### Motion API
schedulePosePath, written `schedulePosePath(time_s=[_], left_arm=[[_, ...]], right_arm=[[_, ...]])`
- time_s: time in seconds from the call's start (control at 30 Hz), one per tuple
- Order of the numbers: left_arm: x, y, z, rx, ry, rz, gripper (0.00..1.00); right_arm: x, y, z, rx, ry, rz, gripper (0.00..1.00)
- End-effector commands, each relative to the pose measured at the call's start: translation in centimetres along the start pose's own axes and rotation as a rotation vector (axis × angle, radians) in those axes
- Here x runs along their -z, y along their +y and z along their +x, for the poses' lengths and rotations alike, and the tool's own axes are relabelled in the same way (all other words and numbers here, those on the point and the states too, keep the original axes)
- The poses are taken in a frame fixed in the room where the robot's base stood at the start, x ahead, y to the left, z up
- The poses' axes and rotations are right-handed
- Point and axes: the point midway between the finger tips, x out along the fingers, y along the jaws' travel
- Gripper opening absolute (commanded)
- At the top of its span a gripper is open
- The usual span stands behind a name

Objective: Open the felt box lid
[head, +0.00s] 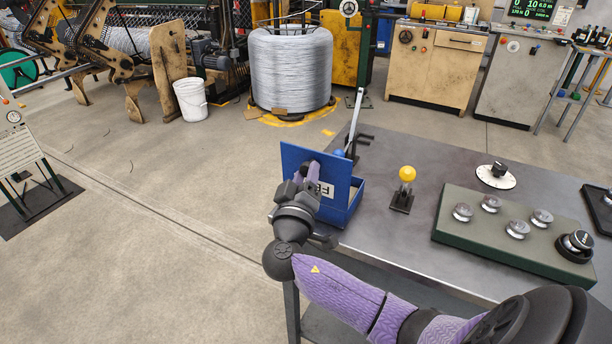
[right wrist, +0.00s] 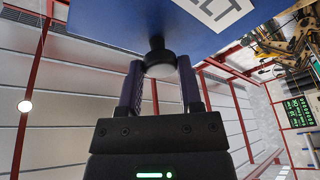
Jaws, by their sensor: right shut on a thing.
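The felt box is blue and sits at the near-left corner of the grey table (head: 390,262). Its lid (head: 327,163) is raised and stands close to upright, with a white label that is partly covered. The open box body (head: 351,207) shows behind and right of the lid. My right gripper (head: 312,177) is at the lid's outer face. In the right wrist view its purple fingers are shut on the dark lid knob (right wrist: 160,62), under the blue lid (right wrist: 150,18). My left gripper is not in view.
A yellow ball-topped lever (head: 407,174) stands right of the box. A green panel with several metal knobs (head: 480,240) lies further right, with a white dial (head: 496,177) behind it. An upright metal bar (head: 355,118) stands behind the box.

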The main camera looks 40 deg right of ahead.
Motion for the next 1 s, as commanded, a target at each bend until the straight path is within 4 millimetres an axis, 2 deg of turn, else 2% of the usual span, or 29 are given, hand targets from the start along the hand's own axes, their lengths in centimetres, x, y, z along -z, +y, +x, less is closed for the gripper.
schedulePosePath(time_s=[0.07,0.1,0.23,0.27,0.57,0.83,1.0], left_arm=[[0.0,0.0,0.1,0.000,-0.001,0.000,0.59],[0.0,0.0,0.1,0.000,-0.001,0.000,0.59],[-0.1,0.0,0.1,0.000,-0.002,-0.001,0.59],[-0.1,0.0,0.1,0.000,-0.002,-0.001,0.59],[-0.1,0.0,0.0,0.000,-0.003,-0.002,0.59],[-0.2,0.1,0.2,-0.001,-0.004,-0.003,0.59],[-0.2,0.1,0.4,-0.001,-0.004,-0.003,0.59]], right_arm=[[-0.4,-0.3,-0.1,0.010,-0.009,-0.004,0.00],[-0.4,-0.3,-0.1,0.010,-0.009,-0.004,0.50],[-0.3,-0.3,-0.1,0.008,-0.007,-0.003,0.77],[-0.3,-0.3,-0.1,0.007,-0.007,-0.003,0.80],[-0.2,-0.2,-0.6,0.006,-0.004,-0.001,0.80],[-0.3,-0.3,-7.0,0.011,-0.006,-0.001,0.80],[-0.2,-0.2,-9.6,0.007,-0.005,-0.001,0.80]])
